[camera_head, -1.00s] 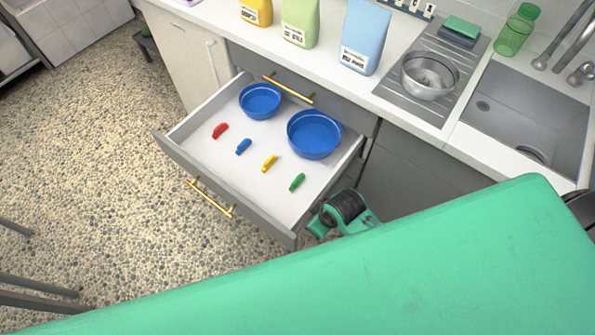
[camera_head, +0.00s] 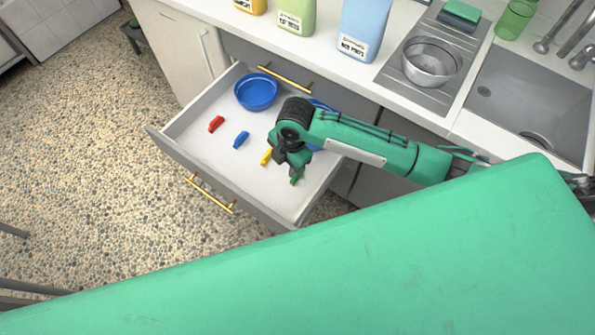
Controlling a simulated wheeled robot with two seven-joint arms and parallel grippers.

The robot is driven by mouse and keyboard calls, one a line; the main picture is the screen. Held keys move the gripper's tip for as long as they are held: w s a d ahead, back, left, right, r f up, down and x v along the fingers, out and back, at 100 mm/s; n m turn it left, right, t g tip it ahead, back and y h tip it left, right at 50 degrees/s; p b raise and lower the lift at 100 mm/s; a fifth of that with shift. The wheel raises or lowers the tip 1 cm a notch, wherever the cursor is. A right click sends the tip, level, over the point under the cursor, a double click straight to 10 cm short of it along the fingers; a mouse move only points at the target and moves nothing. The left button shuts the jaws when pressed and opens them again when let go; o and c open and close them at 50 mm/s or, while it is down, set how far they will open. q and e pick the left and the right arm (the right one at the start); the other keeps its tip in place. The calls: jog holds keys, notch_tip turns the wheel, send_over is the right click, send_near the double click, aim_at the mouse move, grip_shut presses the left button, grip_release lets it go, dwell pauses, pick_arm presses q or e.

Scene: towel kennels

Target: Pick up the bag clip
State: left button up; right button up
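Several small bag clips lie in the open drawer (camera_head: 210,166): a red clip (camera_head: 216,124), a blue clip (camera_head: 241,140), and a yellow clip (camera_head: 266,156) just left of my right gripper. My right gripper (camera_head: 287,167) hangs over the drawer's right part, fingers pointing down. The green clip (camera_head: 297,176) shows in part at its fingertips, partly covered by the hand. I cannot tell whether the fingers touch it or how far apart they are. My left gripper is not in view.
A blue bowl (camera_head: 256,92) stands in the drawer's back; a second blue bowl (camera_head: 318,104) is mostly hidden behind my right arm. The drawer's left part has free room.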

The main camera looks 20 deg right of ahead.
jog(key=w+d+r+n+h, duration=0.1)
jog(key=w+d+n, duration=0.1)
jog(key=w+d, duration=0.15)
send_over(298, 174)
jog(key=w, duration=0.1)
jog(key=shift+n+g, duration=0.3)
notch_tip(298, 174, down, 8)
jog(key=shift+r, duration=0.15)
jog(key=shift+f, duration=0.5)
notch_tip(298, 174, down, 4)
jog(key=shift+f, duration=0.4)
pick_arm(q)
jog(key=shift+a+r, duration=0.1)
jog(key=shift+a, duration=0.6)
pick_arm(e)
grip_shut()
